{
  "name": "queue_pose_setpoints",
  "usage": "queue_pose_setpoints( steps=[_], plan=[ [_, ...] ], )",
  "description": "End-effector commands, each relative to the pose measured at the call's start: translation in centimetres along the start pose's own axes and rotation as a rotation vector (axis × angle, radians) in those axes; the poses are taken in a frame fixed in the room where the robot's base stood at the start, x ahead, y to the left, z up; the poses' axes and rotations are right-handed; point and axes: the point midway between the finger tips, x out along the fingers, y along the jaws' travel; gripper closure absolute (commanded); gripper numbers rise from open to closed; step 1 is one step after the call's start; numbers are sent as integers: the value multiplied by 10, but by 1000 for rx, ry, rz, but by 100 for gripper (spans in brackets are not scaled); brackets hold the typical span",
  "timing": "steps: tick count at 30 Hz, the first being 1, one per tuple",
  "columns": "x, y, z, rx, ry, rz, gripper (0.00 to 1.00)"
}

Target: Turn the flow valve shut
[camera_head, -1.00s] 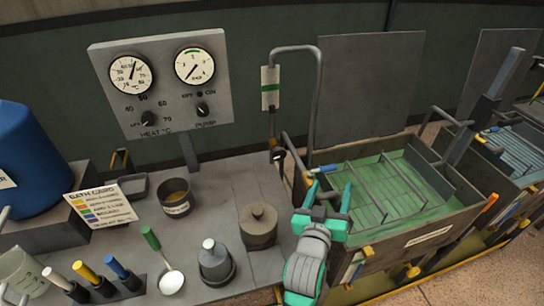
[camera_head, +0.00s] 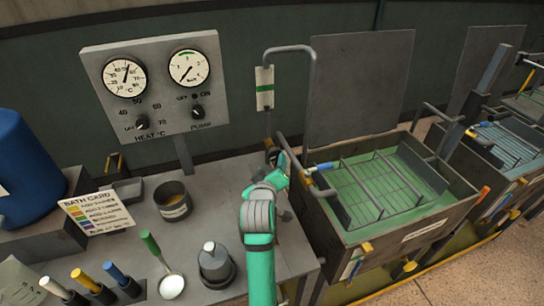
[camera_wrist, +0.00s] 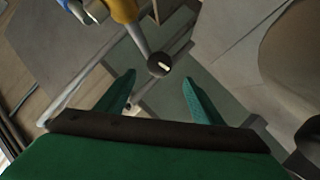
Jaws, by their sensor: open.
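In the head view, a grey pipe comes down to a dark fitting with an orange part (camera_head: 271,154) at the bath's left edge; this looks like the flow valve, and my arm partly covers it. My gripper (camera_head: 282,172) is beside and just below it. In the wrist view, my gripper (camera_wrist: 160,78) is open and empty. A dark round knob with a white mark (camera_wrist: 160,65) lies between and just beyond the fingertips, with a grey rod leading to it. I cannot tell whether the fingers touch it.
The green bath (camera_head: 425,225) with a wire rack (camera_head: 385,187) stands right of my gripper. A dark cup (camera_head: 174,205) and lidded pot (camera_head: 215,262) stand on the bench left of my arm.

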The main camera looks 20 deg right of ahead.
Motion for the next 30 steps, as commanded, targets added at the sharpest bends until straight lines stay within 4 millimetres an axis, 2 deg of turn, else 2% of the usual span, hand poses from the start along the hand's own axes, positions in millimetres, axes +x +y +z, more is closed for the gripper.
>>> queue_pose_setpoints(
  steps=[6, 12, 18, 26, 29, 30],
  plan=[
    [40, 1, 1, 2, -2, 0, 39],
    [67, 0, 0, 2, 0, -1, 39],
    [78, -2, -1, 1, 2, -2, 39],
    [79, -2, -1, 1, 2, -2, 39],
    [80, 0, 0, 2, 1, 0, 58],
    [80, 0, 0, 2, 0, 0, 68]
  ],
)
